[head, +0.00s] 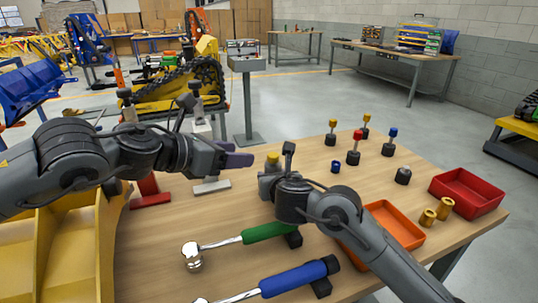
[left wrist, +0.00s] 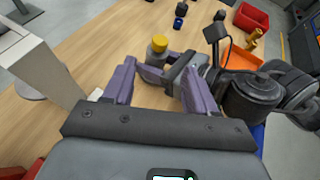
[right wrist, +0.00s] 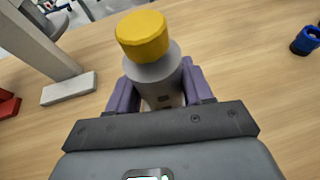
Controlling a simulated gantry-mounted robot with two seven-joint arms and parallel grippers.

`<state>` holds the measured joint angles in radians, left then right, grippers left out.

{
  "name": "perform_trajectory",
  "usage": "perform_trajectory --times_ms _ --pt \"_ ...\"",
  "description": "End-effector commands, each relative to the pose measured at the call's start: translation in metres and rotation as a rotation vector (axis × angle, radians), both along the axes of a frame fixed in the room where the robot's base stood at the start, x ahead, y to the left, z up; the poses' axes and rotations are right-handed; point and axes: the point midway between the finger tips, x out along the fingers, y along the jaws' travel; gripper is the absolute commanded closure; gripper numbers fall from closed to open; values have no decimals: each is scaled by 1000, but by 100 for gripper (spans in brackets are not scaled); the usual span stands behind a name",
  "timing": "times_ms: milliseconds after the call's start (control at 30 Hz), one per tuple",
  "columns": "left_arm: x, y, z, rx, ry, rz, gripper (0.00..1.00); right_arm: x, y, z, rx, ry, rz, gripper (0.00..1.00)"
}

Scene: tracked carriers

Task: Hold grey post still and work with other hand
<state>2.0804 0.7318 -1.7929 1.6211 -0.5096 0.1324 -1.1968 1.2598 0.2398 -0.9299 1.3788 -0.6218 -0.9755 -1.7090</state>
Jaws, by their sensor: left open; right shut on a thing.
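A grey post (right wrist: 160,88) with a yellow cap (right wrist: 143,34) on top stands between the fingers of my right gripper (right wrist: 158,92), which is shut on it. The yellow cap also shows in the head view (head: 272,157) and in the left wrist view (left wrist: 159,42). My left gripper (head: 240,157) is open and empty, just left of the post in the head view. In the left wrist view its two fingers (left wrist: 157,82) are spread, with the cap beyond them. My right gripper hides most of the post in the head view.
A pale grey stand (head: 211,187) and a red-based one (head: 150,200) are left of the post. Several colour-capped posts, a red tray (head: 467,193), an orange tray (head: 385,226), brass pieces (head: 436,212) and green (head: 266,231) and blue (head: 295,279) handled tools occupy the table.

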Motion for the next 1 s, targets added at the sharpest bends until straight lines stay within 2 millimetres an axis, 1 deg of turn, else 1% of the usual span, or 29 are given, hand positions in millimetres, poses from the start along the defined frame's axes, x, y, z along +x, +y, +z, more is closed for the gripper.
perform_trajectory --times_ms 33,100,267,467,800,1000 --pt "-5 0 1 -1 -8 16 43 0 0 0 0 0 1 100" --pt "-8 -1 1 -1 -17 39 43 0 0 0 0 0 1 100" --pt "-7 -6 -1 -2 -25 60 43 0 0 0 0 0 1 100" --pt "11 -23 -12 -1 -26 61 43 0 1 0 0 0 1 100" --pt "50 -58 -34 0 -27 61 43 0 0 0 0 0 1 100" --pt "64 -70 -41 -2 -27 61 43 0 0 0 0 0 1 100"
